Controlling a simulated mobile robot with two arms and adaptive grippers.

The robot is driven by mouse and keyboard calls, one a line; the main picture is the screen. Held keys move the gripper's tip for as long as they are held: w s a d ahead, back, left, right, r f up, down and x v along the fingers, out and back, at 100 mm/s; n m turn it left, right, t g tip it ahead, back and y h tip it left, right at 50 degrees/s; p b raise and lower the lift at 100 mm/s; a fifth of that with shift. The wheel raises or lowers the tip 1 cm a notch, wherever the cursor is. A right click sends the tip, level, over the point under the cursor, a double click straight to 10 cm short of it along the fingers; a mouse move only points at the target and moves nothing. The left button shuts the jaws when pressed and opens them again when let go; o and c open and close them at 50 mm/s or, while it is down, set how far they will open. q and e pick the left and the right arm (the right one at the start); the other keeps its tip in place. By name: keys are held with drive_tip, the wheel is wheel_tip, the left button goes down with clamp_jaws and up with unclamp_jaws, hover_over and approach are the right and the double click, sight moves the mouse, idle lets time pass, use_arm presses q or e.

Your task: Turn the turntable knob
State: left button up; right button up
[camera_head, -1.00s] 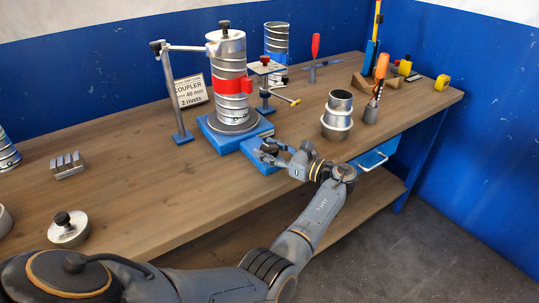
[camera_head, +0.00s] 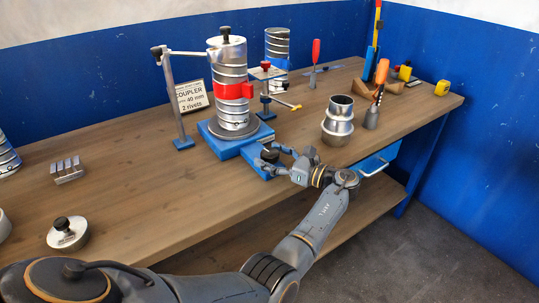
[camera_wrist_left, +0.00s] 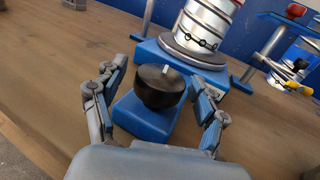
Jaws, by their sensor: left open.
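The turntable knob (camera_wrist_left: 161,86) is a black round knob with a light pointer mark, on a small blue block (camera_wrist_left: 145,118) in front of the turntable. It also shows in the head view (camera_head: 269,155). The turntable (camera_head: 235,130) is a grey disc on a blue base (camera_head: 222,148) and carries a spiral duct (camera_head: 231,72) with a red band. My left gripper (camera_wrist_left: 157,92) is open, its fingers on both sides of the knob; whether they touch it I cannot tell. In the head view my left gripper (camera_head: 277,160) reaches the knob from the right. My right gripper is not in view.
A post with an arm (camera_head: 172,100) stands left of the duct, by a coupler sign (camera_head: 191,96). A metal coupler (camera_head: 338,122) stands right of my gripper. Tools stand at the back right.

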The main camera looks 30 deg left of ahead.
sight(278, 158)
use_arm(q)
drive_tip(key=d, duration=0.7)
drive_tip(key=shift+w, duration=0.1)
